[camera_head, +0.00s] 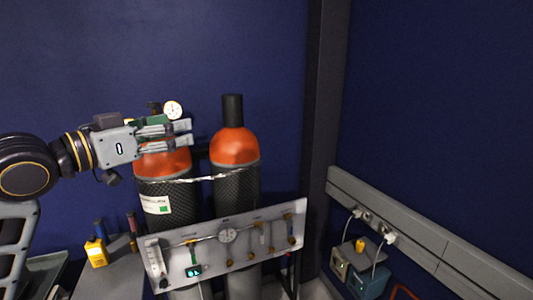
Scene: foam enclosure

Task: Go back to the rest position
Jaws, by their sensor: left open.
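My left gripper (184,133) comes in from the left, pointing right. It is open, and I see nothing between its fingers. In the picture it overlaps the orange top of the left gas cylinder (160,205), just below a round white gauge (172,110). I cannot tell whether it touches the cylinder. The right gas cylinder (236,150), with an orange shoulder and black cap, stands apart to the right of the fingertips. My right gripper is not in view.
A grey panel (214,268) with a gauge, valves and a green display stands before the cylinders. A yellow device (96,252) sits on a grey surface at lower left. A dark post (325,120) and a wall rail (430,240) with plugs are at right. The upper space is clear.

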